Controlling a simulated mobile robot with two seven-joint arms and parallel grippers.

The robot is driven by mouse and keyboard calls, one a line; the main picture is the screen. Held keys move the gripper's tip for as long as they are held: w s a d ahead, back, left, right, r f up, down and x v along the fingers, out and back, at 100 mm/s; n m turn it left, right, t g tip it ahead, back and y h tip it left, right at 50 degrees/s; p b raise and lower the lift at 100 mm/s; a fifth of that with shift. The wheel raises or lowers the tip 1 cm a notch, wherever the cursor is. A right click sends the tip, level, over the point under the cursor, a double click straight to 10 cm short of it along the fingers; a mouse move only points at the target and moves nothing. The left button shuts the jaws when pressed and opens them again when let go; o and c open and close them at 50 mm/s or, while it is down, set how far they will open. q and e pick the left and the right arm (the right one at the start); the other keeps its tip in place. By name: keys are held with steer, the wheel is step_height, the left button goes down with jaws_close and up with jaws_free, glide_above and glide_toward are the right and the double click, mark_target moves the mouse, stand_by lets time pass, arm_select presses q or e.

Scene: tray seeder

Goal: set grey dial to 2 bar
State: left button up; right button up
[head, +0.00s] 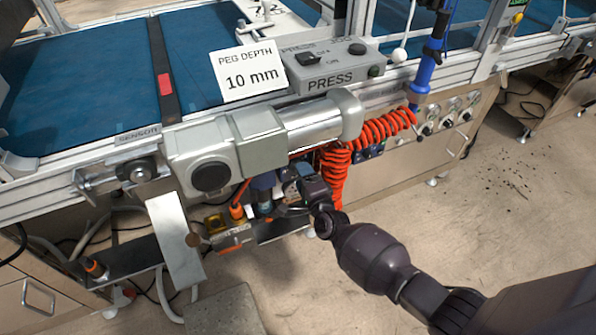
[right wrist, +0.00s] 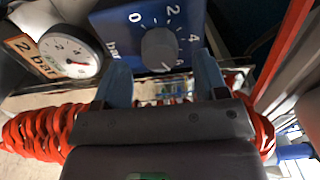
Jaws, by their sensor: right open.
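The grey dial (right wrist: 160,48) sits on a blue panel (right wrist: 112,22) with a white scale marked 0, 2, 4 and bar. I cannot clearly read which mark the dial points to. My right gripper (right wrist: 163,82) is open, with one blue-grey finger on each side just below the dial and nothing between the fingers. I cannot tell if either finger touches the dial. In the head view the right gripper (head: 298,184) is under the grey motor, and the dial is hidden there. My left gripper is not in view.
A round white gauge (right wrist: 70,52) and a "2 bar" card (right wrist: 30,55) are left of the panel. Coiled orange hose (head: 335,165) hangs close to the gripper. The grey motor housing (head: 258,140) is above it. Open floor (head: 480,215) lies to the right.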

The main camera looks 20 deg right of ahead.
steer(key=w, duration=0.3)
steer(key=shift+b, duration=0.3)
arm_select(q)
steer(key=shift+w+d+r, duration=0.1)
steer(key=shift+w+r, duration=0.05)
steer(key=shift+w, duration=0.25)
arm_select(e)
steer(key=shift+c, duration=0.4)
steer(key=c, duration=0.8)
steer(key=shift+c, duration=0.2)
